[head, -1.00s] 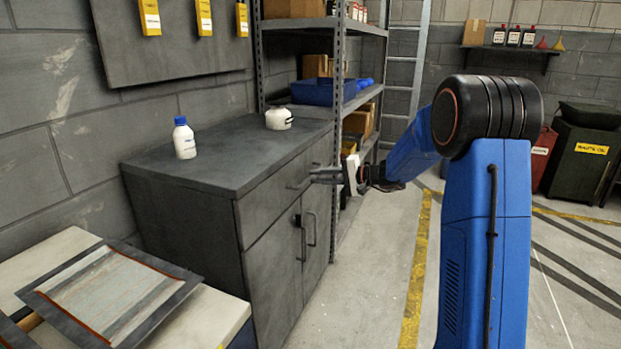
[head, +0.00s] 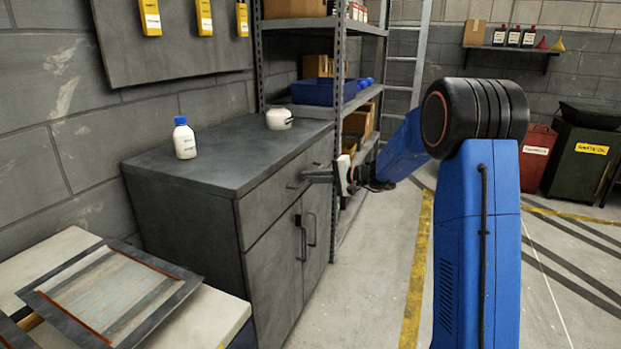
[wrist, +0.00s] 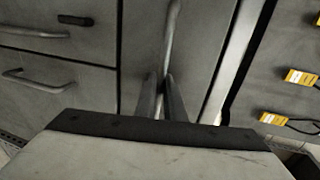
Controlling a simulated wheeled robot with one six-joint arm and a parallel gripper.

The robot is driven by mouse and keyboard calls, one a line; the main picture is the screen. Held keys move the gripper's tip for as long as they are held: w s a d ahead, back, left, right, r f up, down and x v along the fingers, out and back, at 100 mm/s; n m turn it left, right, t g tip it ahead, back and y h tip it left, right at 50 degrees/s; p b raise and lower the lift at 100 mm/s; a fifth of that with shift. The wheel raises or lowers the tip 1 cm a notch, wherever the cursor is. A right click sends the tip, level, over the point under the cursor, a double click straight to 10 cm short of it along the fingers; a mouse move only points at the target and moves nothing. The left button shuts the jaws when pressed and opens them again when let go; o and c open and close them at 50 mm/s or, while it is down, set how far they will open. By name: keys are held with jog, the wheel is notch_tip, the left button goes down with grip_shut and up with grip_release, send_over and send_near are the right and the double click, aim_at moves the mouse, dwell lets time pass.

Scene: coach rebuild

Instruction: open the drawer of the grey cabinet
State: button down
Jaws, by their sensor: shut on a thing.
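The grey cabinet (head: 185,215) stands against the wall. Its drawer (head: 268,207) is at the top of the front, flush with the cabinet as far as I can see. The drawer's bar handle (head: 296,185) sticks out from it, and it shows upright in the wrist view (wrist: 172,38). My gripper (head: 308,177) is at the right part of this handle. In the wrist view its two fingers (wrist: 161,98) are shut on the lower end of the bar. The exact contact is partly hidden in the head view.
Two door handles (head: 303,240) sit below the drawer. A white bottle with a blue cap (head: 185,142) and a white container (head: 279,119) stand on the cabinet top. A shelf rack (head: 345,110) stands beyond, and a bench (head: 215,315) is in front.

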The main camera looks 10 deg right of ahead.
jog(key=f+v, duration=0.3)
jog(key=v, duration=1.2)
jog(key=d+f+v, duration=0.1)
jog(key=f+v, duration=0.2)
jog(key=v, duration=1.2)
jog(key=shift+s+d+f, duration=0.15)
jog(key=shift+s+d, duration=0.2)
jog(key=shift+s, duration=0.25)
jog(key=c, duration=2.1)
grip_release()
jog(key=shift+d, duration=0.1)
jog(key=v, duration=1.7)
jog(key=shift+s+d, duration=0.1)
